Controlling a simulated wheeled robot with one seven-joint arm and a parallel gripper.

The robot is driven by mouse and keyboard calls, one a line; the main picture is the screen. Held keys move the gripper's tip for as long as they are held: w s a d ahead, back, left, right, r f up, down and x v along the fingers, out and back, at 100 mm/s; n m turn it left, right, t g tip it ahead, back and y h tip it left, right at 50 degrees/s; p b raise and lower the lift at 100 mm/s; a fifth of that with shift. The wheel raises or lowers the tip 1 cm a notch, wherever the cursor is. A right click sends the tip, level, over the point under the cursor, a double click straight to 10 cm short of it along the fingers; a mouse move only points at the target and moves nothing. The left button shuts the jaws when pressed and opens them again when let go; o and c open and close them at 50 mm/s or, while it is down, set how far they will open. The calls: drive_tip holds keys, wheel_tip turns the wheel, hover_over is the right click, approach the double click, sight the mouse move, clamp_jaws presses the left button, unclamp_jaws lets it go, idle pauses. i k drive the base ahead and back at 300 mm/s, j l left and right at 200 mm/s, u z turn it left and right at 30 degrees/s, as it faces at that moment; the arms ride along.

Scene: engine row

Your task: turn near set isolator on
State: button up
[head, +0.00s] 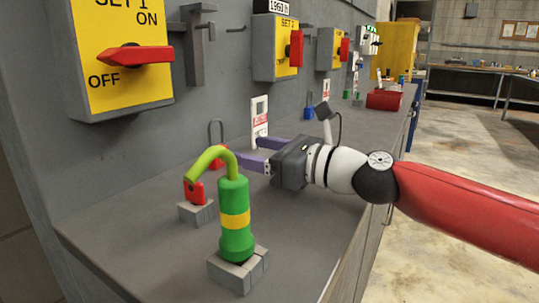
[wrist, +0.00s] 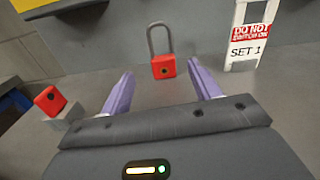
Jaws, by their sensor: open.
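The near set isolator, a yellow SET 1 box (head: 108,62), is on the grey panel at upper left in the head view. Its red handle (head: 137,55) lies horizontal, between the OFF label at lower left and ON at upper right. My gripper (head: 247,151) is open and empty, low over the bench, below and right of the isolator and apart from it. In the wrist view, its purple fingers (wrist: 160,72) point toward a red padlock (wrist: 163,67) with a grey shackle. A "DO NOT SWITCH ON" SET 1 tag (wrist: 246,38) stands right of the padlock.
A green bottle (head: 235,205) with a curved spout stands on a grey block in front of my gripper. An empty hook bracket (head: 194,47) juts beside the isolator. SET 2's box (head: 275,48) hangs farther along.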

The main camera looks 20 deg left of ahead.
sight(130, 55)
drive_tip(key=k+l, duration=0.1)
drive_tip(key=l, duration=0.4)
drive_tip(key=k+l, duration=0.1)
drive_tip(key=l, duration=0.85)
drive_tip(key=k, duration=0.05)
